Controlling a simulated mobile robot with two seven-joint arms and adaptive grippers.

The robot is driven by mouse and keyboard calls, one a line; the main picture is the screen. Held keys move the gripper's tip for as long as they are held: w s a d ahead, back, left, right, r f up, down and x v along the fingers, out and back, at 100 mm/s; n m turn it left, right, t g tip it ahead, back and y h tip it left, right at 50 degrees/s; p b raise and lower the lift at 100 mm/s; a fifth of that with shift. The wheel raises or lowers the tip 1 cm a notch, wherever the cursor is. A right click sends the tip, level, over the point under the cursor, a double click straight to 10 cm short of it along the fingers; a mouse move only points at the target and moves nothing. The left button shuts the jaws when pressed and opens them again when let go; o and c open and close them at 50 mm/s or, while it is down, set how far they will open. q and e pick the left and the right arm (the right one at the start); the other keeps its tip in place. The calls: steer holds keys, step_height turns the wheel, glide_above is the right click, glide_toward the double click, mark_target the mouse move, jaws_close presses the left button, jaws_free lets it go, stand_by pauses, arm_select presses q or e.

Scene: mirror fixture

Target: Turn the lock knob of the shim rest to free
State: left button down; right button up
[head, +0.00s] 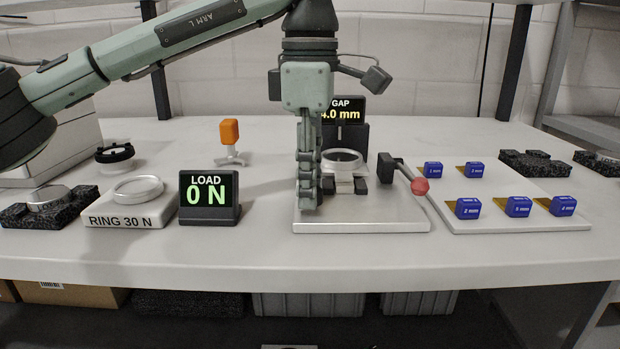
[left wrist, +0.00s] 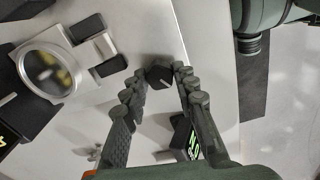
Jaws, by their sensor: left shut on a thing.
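The shim rest stands on a pale base plate (head: 375,222) in the middle of the bench, with a round silver ring (head: 342,161) and black pads on it. My left gripper (head: 307,203) points down at the left side of the rest. In the left wrist view its fingers (left wrist: 160,72) are closed on a small dark lock knob (left wrist: 159,77) with a pale mark on its face. The head view does not show the knob; the gripper covers that spot. I cannot read any lock or free label. My right gripper is in neither view.
A lever with a red ball (head: 420,186) stands at the rest's right. The gap display (head: 343,108) behind is partly covered and ends in "4.0 mm". A load display (head: 209,198) reads 0 N. Several blue shim blocks (head: 517,207) lie right; a ring block (head: 131,212) lies left.

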arm_select(q)
steer(key=n, duration=0.5)
steer(key=shift+n, duration=0.3)
steer(key=n, duration=0.4)
steer(key=shift+b, duration=0.35)
steer(key=shift+n, duration=1.2)
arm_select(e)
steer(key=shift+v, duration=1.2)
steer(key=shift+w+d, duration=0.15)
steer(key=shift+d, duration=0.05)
arm_select(q)
steer(key=c, duration=1.2)
jaws_free()
steer(key=shift+r, duration=0.2)
step_height(320, 180, up, 12)
steer(key=shift+f, duration=0.2)
